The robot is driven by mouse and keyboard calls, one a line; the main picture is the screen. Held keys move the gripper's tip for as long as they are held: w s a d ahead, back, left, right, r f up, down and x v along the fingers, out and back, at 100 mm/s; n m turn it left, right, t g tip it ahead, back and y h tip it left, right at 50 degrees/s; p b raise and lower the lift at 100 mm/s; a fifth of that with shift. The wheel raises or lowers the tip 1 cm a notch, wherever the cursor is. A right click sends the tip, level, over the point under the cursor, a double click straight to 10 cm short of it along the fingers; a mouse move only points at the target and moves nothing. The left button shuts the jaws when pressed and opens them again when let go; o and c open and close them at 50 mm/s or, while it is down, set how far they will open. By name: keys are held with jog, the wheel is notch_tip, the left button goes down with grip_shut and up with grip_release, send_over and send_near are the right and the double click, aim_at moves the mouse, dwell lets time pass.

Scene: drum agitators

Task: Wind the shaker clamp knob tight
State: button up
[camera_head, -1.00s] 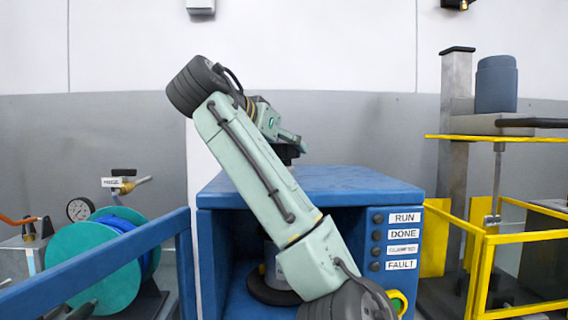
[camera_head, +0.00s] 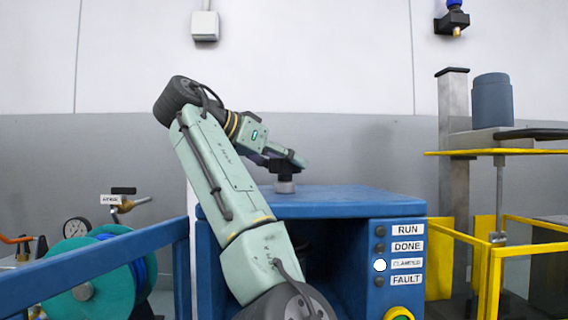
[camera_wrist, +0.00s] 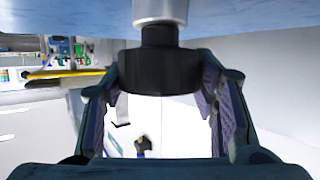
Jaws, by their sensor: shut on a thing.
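The clamp knob is a black round grip on a pale metal collar. In the wrist view the knob (camera_wrist: 160,72) hangs from the blue cabinet top at the upper edge, so the picture is upside down. My gripper (camera_wrist: 161,80) has a finger on each side of the knob and is shut on it. In the head view the knob (camera_head: 285,170) stands on the blue shaker cabinet (camera_head: 345,203), with my gripper (camera_head: 284,160) over it from the left. The third lamp (camera_head: 380,265) on the panel is lit white; its small label appears to read CLAMPED.
A blue rail (camera_head: 90,268) and a teal hose reel (camera_head: 85,285) stand at the left. Yellow guard rails (camera_head: 530,228) and a mixer with a grey motor (camera_head: 494,100) stand at the right. My arm hides part of the cabinet's opening.

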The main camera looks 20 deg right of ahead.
dwell(0.3)
jog(key=o, duration=1.2)
jog(key=shift+c, duration=0.2)
jog(key=shift+d+r+p, duration=0.1)
jog(key=shift+r+p, duration=0.05)
jog(key=shift+p, duration=0.25)
